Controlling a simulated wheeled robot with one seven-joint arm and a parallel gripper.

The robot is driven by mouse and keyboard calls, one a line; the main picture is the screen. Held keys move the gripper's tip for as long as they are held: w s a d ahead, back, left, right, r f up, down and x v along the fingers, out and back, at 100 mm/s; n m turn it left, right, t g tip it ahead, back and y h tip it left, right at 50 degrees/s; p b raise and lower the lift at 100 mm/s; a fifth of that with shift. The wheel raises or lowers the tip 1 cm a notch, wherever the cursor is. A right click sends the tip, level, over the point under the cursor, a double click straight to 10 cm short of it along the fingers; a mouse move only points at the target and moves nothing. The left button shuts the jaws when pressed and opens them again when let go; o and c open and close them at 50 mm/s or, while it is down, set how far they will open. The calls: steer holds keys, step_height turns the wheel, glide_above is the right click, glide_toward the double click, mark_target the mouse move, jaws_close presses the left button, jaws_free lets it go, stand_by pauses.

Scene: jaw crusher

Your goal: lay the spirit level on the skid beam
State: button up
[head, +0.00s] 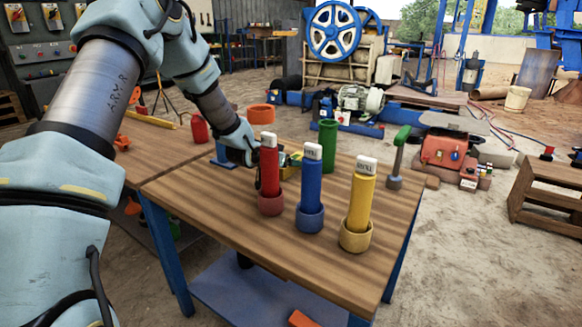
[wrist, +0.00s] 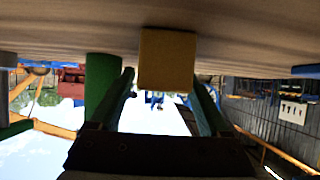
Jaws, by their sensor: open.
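My gripper (head: 288,160) is low over the wooden table, partly hidden behind the red cylinder. Its open fingers (wrist: 163,88) show in the wrist view, which looks level and upside down. A yellow block-like end (wrist: 167,60) stands on the tabletop, lined up between the fingertips; I cannot tell whether they reach past it. A small yellow patch (head: 287,173) shows by the gripper in the head view. A long thin yellow bar (head: 150,118) lies on the left table. I cannot tell which yellow thing is the spirit level. I cannot pick out the skid beam with certainty.
Red (head: 270,170), blue (head: 311,185) and yellow (head: 360,205) cylinders stand in cups along the table's front (head: 240,215). A green cylinder (head: 328,146) stands behind; it shows left in the wrist view (wrist: 102,85). A green-handled tool (head: 398,155) stands right. Blue-framed machinery (head: 340,35) is beyond.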

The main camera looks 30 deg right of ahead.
steer(key=shift+w+d+f, duration=0.1)
steer(key=shift+d+f, duration=0.05)
steer(key=shift+d, duration=0.05)
steer(key=shift+c, duration=0.3)
jaws_close()
stand_by(0.3)
